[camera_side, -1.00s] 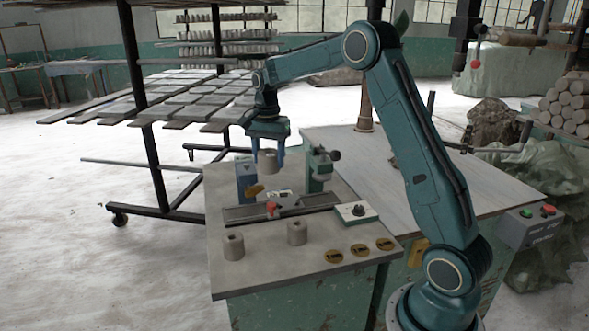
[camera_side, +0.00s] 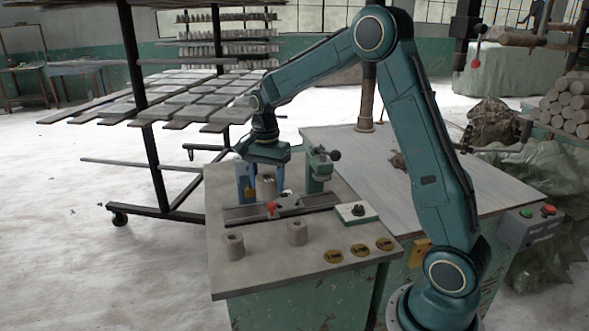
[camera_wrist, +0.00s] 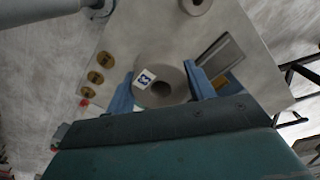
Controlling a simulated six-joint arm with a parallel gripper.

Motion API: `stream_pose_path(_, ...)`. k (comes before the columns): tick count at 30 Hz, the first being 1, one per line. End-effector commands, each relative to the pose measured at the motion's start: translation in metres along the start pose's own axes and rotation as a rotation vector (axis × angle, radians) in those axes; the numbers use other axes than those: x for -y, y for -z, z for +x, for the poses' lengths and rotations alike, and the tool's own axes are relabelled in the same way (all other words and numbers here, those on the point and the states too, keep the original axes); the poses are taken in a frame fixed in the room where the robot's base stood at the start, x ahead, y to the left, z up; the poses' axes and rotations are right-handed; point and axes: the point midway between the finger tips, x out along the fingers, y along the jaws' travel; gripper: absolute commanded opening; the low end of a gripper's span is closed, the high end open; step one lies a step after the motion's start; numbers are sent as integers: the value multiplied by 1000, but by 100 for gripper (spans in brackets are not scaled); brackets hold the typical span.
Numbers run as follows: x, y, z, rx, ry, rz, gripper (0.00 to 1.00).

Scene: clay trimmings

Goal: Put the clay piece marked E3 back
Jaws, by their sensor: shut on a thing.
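My gripper (camera_side: 262,178) is shut on a grey hollow clay cylinder (camera_side: 266,187), low at the back of the near bench. In the wrist view the clay piece (camera_wrist: 150,68) is between the two blue fingers (camera_wrist: 161,90), with its round hole facing the camera. A white tag with a blue mark (camera_wrist: 145,78) is on it; I cannot read the mark as E3. I cannot tell whether the piece touches the bench.
A dark channel with a red knob (camera_side: 271,207) crosses the bench in front of my gripper. A green clamp-like fixture (camera_side: 320,168) stands close on the right. A white switch box (camera_side: 355,212) and three brass discs (camera_side: 360,250) lie at the right. The bench front (camera_side: 265,268) has free room.

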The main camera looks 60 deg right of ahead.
Motion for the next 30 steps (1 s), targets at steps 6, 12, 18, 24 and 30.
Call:
stream_pose_path(6, -1, 0, 41, 1, -3, 0, 20)
stream_pose_path(12, -1, 0, 79, 1, -3, 0, 20)
stream_pose_path(18, 0, 0, 114, 1, -2, 0, 20)
stream_pose_path(24, 0, 0, 134, 0, 0, 0, 20)
stream_pose_path(30, 0, 0, 136, -1, 2, 0, 20)
